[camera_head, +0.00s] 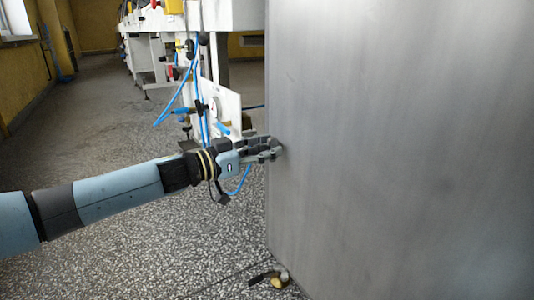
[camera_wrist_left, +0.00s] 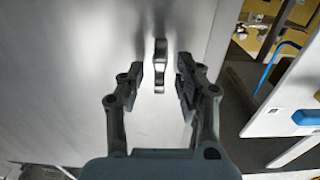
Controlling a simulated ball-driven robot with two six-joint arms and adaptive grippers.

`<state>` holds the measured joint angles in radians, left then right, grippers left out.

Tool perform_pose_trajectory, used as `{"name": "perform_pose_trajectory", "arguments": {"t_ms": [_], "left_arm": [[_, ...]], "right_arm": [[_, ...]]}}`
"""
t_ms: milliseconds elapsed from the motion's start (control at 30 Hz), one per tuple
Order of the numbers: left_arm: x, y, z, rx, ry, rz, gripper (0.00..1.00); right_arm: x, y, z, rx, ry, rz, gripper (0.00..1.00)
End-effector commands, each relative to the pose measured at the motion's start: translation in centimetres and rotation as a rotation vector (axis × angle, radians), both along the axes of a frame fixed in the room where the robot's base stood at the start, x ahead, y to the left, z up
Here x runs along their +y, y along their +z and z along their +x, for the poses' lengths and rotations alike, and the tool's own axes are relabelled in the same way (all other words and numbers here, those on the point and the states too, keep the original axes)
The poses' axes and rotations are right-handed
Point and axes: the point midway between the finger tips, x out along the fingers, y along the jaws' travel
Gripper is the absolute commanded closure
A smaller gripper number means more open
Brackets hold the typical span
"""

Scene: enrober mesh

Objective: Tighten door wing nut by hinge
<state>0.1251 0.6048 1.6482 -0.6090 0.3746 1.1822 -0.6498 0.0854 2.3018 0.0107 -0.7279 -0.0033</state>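A small metal wing nut (camera_wrist_left: 160,64) stands out from the grey metal door (camera_head: 400,150), near the door's edge. In the left wrist view the door (camera_wrist_left: 60,80) fills the left and centre. My left gripper (camera_wrist_left: 160,72) is open, with one finger on each side of the wing nut and a gap to it on both sides. In the head view my left gripper (camera_head: 277,148) reaches the door's left edge, and the wing nut cannot be made out there. The hinge is not clearly visible. My right gripper is not in view.
A white machine frame (camera_head: 222,105) with blue hoses (camera_head: 178,92) stands behind my left gripper. A small brass-coloured fitting (camera_head: 277,281) is low by the door's bottom edge. The speckled floor (camera_head: 120,240) on the left is clear.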

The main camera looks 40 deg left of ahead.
Motion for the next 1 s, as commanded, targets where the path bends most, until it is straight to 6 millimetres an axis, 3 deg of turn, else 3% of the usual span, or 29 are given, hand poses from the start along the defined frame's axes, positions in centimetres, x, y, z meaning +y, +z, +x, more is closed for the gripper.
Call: {"name": "perform_pose_trajectory", "arguments": {"t_ms": [333,600,1000], "left_arm": [[-0.10,0.07,0.24,-0.001,0.000,0.001,0.67],[-0.09,0.04,0.21,0.000,0.000,0.001,1.00],[-0.10,0.11,0.22,-0.014,0.001,0.032,1.00]], "right_arm": [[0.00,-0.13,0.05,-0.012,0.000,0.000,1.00],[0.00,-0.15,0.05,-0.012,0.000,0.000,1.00],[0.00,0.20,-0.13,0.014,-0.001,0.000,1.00]]}}
